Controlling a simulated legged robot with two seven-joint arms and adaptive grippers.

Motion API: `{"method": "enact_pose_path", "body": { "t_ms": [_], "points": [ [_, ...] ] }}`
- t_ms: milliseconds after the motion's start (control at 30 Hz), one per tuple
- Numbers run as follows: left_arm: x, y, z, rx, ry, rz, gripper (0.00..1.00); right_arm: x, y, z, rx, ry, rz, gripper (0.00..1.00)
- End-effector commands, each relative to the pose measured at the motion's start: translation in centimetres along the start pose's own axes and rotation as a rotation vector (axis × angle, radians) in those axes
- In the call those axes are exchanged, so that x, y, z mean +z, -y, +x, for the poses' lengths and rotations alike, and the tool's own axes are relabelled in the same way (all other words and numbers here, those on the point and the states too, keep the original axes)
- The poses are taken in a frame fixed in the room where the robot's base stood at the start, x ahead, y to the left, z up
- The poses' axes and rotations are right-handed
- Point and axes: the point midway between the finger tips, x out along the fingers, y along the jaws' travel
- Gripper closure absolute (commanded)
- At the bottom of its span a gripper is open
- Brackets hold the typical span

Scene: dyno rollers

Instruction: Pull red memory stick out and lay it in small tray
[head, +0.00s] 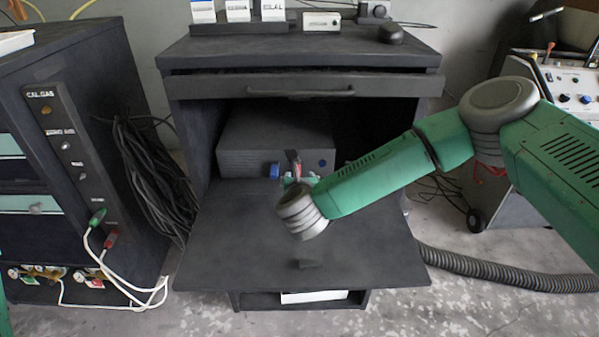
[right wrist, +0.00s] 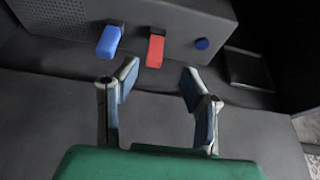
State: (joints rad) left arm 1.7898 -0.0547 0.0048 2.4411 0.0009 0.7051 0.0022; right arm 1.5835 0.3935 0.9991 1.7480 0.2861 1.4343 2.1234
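The red memory stick (right wrist: 156,50) sticks out of the front of a dark grey box, between a blue stick and a round blue button. In the head view the red stick (head: 294,158) shows just beyond my right gripper. My right gripper (right wrist: 158,82) is open and empty, its two fingers pointing at the box front with the red stick ahead, between their lines. The fingertips appear short of the stick and apart from it. In the head view my right wrist hides much of this gripper. My left gripper is not in view. I cannot make out the small tray for certain.
The grey box (head: 250,140) stands inside an open dark cabinet, behind a lowered flap (head: 230,245) that is mostly bare. A blue stick (right wrist: 109,41) is left of the red one. A drawer front (head: 300,86) overhangs the opening. A dark flat square (right wrist: 248,68) lies right of the box.

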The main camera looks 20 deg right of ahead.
Motion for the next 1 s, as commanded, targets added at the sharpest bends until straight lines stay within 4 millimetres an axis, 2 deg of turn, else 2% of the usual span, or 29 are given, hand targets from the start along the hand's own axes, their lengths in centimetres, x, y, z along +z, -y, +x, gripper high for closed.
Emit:
{"method": "enact_pose_path", "body": {
  "t_ms": [300,500,700,1000],
  "points": [
    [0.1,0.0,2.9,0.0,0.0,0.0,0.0,-0.3,-0.3,4.6,-0.002,0.004,-0.001,0.62],
    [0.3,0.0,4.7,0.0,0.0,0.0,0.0,-0.3,-0.1,6.9,-0.001,0.002,0.0,0.62],
    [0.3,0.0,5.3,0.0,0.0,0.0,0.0,-0.1,0.0,7.8,0.0,0.001,0.0,0.62],
    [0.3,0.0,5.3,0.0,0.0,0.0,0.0,0.1,-0.2,7.8,0.001,0.001,-0.002,0.62]
  ]
}}
